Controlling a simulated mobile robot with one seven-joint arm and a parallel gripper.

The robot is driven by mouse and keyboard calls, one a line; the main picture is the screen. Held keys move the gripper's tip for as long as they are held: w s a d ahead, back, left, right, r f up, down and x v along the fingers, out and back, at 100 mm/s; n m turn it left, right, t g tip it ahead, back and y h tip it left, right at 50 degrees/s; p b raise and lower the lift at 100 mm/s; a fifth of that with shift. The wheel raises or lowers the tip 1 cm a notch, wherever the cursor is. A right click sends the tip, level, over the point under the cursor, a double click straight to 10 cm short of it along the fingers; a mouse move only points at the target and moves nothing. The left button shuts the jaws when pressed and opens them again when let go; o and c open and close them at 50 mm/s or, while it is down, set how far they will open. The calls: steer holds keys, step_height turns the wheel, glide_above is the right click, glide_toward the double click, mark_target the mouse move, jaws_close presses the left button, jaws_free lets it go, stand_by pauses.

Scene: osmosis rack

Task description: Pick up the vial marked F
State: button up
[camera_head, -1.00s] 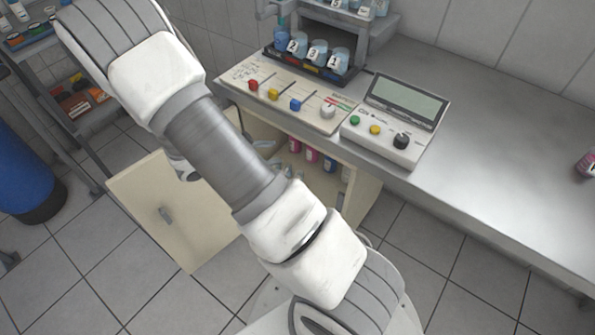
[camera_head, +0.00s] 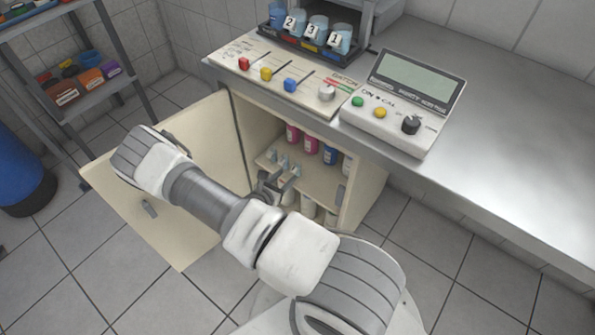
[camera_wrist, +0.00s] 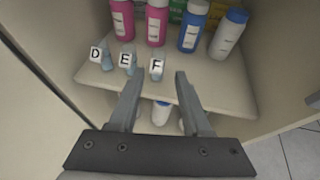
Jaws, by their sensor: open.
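The vial marked F (camera_wrist: 157,70) stands on the cabinet's upper shelf (camera_wrist: 205,82), near its front edge, in the wrist view. It is the rightmost of three small vials with white letter tags; vial E (camera_wrist: 127,64) and vial D (camera_wrist: 102,58) stand to its left. My gripper (camera_wrist: 155,82) is open, its two fingers pointing into the cabinet toward vial F, which shows between and beyond the fingertips. Nothing is between the fingers. In the head view my gripper (camera_head: 280,180) is at the cabinet opening beside the small vials, whose letters are unreadable there.
Pink bottles (camera_wrist: 157,22), a blue bottle (camera_wrist: 193,25) and a blue-capped white bottle (camera_wrist: 228,34) stand behind the vials. More bottles stand below the shelf. The open cabinet door (camera_head: 160,190) is left of my arm. The counter (camera_head: 500,150) overhangs the cabinet.

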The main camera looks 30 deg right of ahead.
mark_target(296, 167)
steer(key=b+x, duration=0.2)
steer(key=x, duration=0.6)
steer(key=b+x, duration=0.2)
steer(key=x, duration=0.2)
steer(key=shift+w+d+f, duration=0.15)
steer(key=shift+w+f, duration=0.05)
steer(key=shift+w, duration=0.05)
steer(key=shift+w+d, duration=0.15)
steer(key=shift+d, duration=0.05)
jaws_close()
